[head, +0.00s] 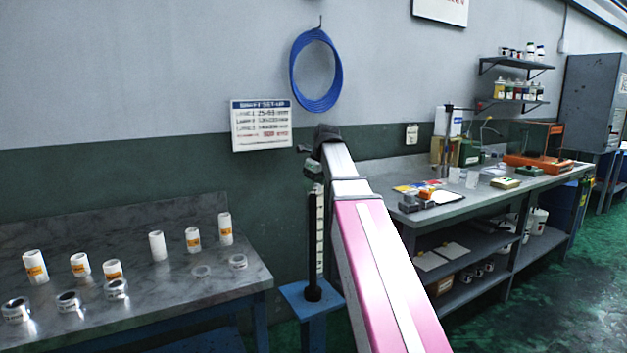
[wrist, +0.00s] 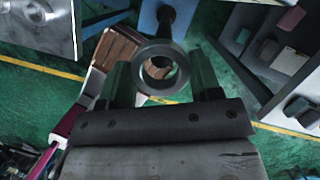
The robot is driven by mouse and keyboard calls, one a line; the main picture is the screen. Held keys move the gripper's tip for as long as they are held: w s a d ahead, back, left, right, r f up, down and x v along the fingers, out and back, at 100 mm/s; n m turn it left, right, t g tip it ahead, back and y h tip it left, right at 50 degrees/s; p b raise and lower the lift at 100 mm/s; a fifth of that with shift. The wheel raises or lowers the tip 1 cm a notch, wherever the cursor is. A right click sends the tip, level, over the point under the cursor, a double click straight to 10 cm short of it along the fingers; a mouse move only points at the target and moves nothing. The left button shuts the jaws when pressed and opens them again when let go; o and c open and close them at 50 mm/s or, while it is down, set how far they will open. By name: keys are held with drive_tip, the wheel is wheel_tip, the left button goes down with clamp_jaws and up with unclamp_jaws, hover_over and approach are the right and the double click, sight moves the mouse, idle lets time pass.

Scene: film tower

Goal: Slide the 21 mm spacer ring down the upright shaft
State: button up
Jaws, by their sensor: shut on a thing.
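The black upright shaft (head: 313,245) stands on a blue stand (head: 300,296) in the middle of the head view. My gripper (head: 314,172) is at the height of its upper end. In the wrist view my gripper (wrist: 160,72) is shut on a dark grey spacer ring (wrist: 139,70), one finger on each side. The shaft (wrist: 165,22) shows beyond the ring, running from its foot on the blue stand towards the ring's far edge. I cannot tell whether the ring is around the shaft or just above it. The ring is too small to make out in the head view.
A pale marked scale (head: 320,230) stands close beside the shaft. A grey bench (head: 190,290) on the left holds several white canisters and loose rings. A workbench (head: 450,208) with tools stands on the right. A blue hose (head: 293,75) hangs on the wall.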

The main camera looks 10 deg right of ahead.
drive_tip(key=shift+f, duration=2.6)
drive_tip(key=o, duration=1)
approach(314, 197)
drive_tip(key=shift+w+d+r, duration=0.1)
drive_tip(key=shift+w, duration=0.3)
drive_tip(key=shift+s, duration=0.1)
